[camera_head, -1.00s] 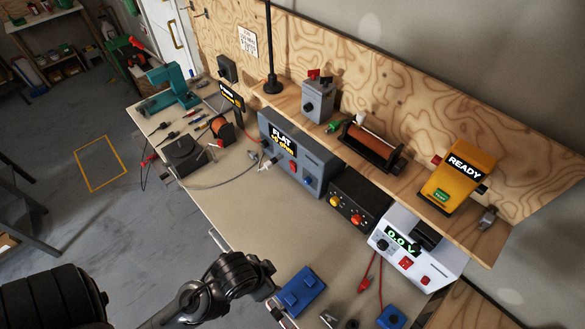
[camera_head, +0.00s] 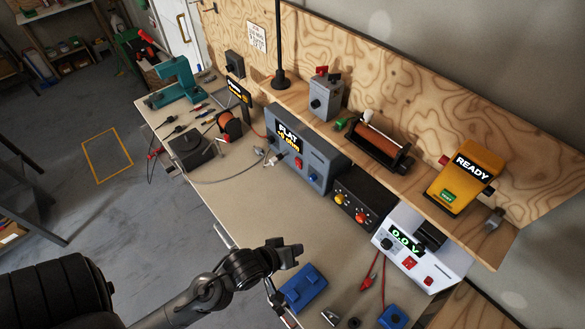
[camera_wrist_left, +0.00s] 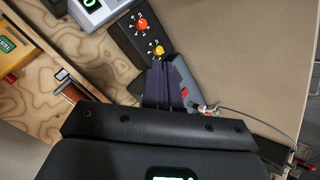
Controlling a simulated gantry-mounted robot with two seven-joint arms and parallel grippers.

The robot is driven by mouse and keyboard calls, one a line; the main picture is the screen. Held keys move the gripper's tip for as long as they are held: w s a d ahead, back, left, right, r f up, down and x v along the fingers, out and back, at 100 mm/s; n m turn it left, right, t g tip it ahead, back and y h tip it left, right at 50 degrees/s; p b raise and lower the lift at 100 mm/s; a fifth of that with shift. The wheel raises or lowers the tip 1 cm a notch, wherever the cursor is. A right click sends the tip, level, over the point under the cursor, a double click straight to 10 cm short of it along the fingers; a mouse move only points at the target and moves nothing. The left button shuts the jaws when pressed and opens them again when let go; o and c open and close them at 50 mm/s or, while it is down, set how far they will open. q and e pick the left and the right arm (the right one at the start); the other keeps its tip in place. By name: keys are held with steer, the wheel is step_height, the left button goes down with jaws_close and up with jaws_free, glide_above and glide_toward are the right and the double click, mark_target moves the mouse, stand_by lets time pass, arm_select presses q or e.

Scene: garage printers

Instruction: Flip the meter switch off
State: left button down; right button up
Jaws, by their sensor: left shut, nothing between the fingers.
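A white meter (camera_head: 422,250) with a green "0.0 V" display stands at the right of the bench. Its front carries a dark knob and red switches (camera_head: 409,263); I cannot tell their on or off position. A corner of it shows at the top of the left wrist view (camera_wrist_left: 95,10). My left gripper (camera_head: 291,251) is above the bench, left of the meter and apart from it. Its dark fingers (camera_wrist_left: 164,75) are shut and empty in the wrist view, overlapping the grey box in the picture. My right gripper is not in view.
A black box (camera_head: 360,201) with knobs and a grey "FLAT" box (camera_head: 303,148) stand left of the meter. A yellow "READY" device (camera_head: 466,178) sits on the shelf above. Blue blocks (camera_head: 304,288) and a red cable (camera_head: 370,271) lie on the bench front.

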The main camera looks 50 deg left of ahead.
mark_target(298, 163)
arm_select(q)
steer(key=w+a+f+n+t+b, duration=0.75)
steer(key=a+f+n+b, duration=0.2)
steer(key=a+f, duration=0.35)
steer(key=w+a+f+t+b, duration=0.1)
steer(key=w+a+f+b, duration=0.1)
steer(key=a+b, duration=0.2)
steer(key=w+a+f+b, duration=0.2)
steer(key=a+b, duration=0.3)
steer(key=a, duration=0.3)
steer(key=w+a+f+t+b, duration=0.1)
steer(key=w+a+f+b, duration=0.1)
steer(key=a+b, duration=0.3)
steer(key=shift+a+f+m+t, duration=0.35)
steer(key=shift+a+f, duration=0.15)
steer(key=shift+f, duration=0.15)
steer(key=shift+w+b, duration=0.3)
steer(key=shift+b, duration=0.2)
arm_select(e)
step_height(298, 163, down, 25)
arm_select(q)
steer(key=shift+r, duration=0.1)
steer(key=shift+w, duration=0.15)
